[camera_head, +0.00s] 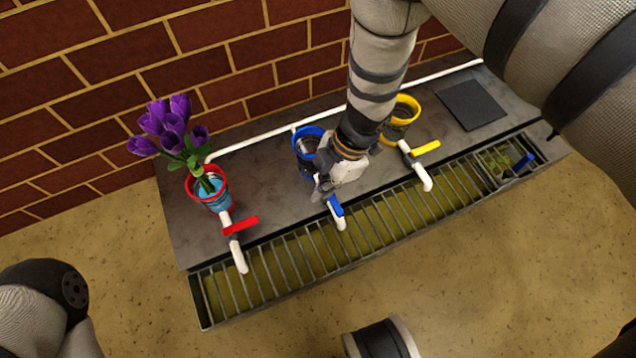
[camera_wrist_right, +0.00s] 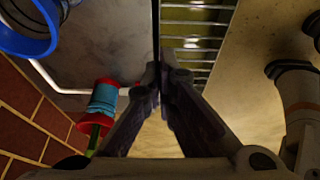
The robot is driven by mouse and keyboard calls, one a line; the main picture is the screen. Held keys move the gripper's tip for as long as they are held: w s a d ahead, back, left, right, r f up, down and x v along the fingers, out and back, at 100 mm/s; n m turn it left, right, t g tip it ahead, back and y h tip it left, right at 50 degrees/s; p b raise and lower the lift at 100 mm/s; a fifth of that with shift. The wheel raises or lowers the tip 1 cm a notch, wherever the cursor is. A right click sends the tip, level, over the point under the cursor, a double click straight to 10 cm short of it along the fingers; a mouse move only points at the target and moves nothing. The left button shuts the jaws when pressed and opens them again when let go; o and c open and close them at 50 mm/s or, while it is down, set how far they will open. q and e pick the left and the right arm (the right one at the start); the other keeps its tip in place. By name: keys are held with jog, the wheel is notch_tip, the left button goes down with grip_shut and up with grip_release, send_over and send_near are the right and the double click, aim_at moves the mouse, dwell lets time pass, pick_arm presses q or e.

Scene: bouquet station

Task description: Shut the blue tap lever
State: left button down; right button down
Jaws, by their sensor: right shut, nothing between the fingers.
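The blue tap lever (camera_head: 336,206) sits at the front edge of the grey counter, on a white spout (camera_head: 341,223) above the grate. It seems to lie roughly along the spout, but its back end is partly hidden by my gripper. My right gripper (camera_head: 321,190) is shut and empty, close beside the lever on its left and back side; I cannot tell if they touch. In the right wrist view its fingers (camera_wrist_right: 160,78) are together and the lever does not show. The blue pot (camera_head: 305,142) stands behind the lever and shows in the wrist view (camera_wrist_right: 28,38). My left gripper is out of view.
A red pot (camera_head: 214,199) with purple flowers (camera_head: 168,124) and a red lever (camera_head: 241,225) are at left. A yellow pot (camera_head: 403,113) and yellow lever (camera_head: 426,147) are at right. A slatted drain (camera_head: 275,265) runs along the front; a brick wall (camera_head: 120,70) stands behind.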

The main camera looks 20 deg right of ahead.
aim_at(333, 202)
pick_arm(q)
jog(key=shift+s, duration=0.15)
pick_arm(e)
jog(key=shift+s, duration=0.15)
